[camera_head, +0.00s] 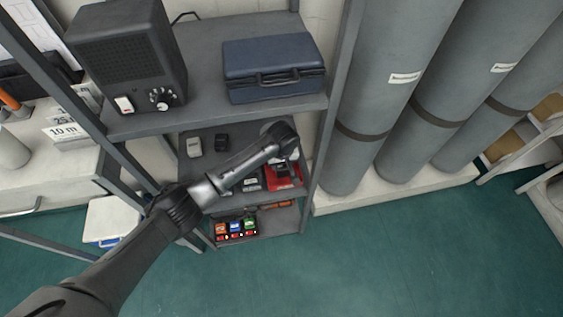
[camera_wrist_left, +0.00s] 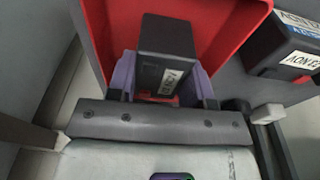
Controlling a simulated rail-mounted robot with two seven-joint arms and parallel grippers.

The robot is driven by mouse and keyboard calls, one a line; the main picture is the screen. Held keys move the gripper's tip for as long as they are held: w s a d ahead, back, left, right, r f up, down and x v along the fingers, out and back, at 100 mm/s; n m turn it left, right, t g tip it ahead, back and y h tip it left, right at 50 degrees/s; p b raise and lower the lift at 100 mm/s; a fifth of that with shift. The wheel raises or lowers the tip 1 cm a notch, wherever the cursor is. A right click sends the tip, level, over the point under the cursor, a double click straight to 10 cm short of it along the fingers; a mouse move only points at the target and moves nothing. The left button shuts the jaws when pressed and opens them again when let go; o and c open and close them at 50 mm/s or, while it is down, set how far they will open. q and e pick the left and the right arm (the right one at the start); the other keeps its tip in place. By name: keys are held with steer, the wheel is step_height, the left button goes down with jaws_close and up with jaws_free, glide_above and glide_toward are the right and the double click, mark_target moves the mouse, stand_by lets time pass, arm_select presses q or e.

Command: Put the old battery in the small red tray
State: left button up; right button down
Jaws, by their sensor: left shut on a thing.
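The old battery (camera_wrist_left: 168,45) is a dark block with a white label. In the left wrist view it sits between the purple fingers of my left gripper (camera_wrist_left: 160,82), which is shut on it. The small red tray (camera_wrist_left: 232,22) lies behind and around the battery in that view. I cannot tell whether the battery touches the tray floor. In the head view the red tray (camera_head: 285,183) is on the middle shelf at its right end, partly hidden by my left gripper (camera_head: 283,163). My right gripper is not in view.
Another dark labelled block (camera_wrist_left: 283,45) stands right of the tray in the wrist view. A blue case (camera_head: 273,70) and a black speaker unit (camera_head: 128,55) stand on the shelf above. Grey cylinders (camera_head: 390,90) stand to the right. Coloured items (camera_head: 235,228) fill the lower shelf.

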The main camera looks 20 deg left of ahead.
arm_select(q)
steer(key=shift+f, duration=0.1)
steer(key=o, duration=1.2)
steer(key=shift+r, duration=0.2)
steer(key=shift+s+d+r+p, duration=0.2)
steer(key=shift+r+p, duration=0.85)
steer(key=shift+r, duration=0.9)
steer(key=shift+s+d+r+p, duration=0.1)
steer(key=shift+s+r+p, duration=0.1)
steer(key=shift+r+p, duration=1.3)
steer(key=shift+s+d+r+p, duration=0.15)
steer(key=shift+r+p, duration=0.4)
steer(key=shift+r, duration=1.85)
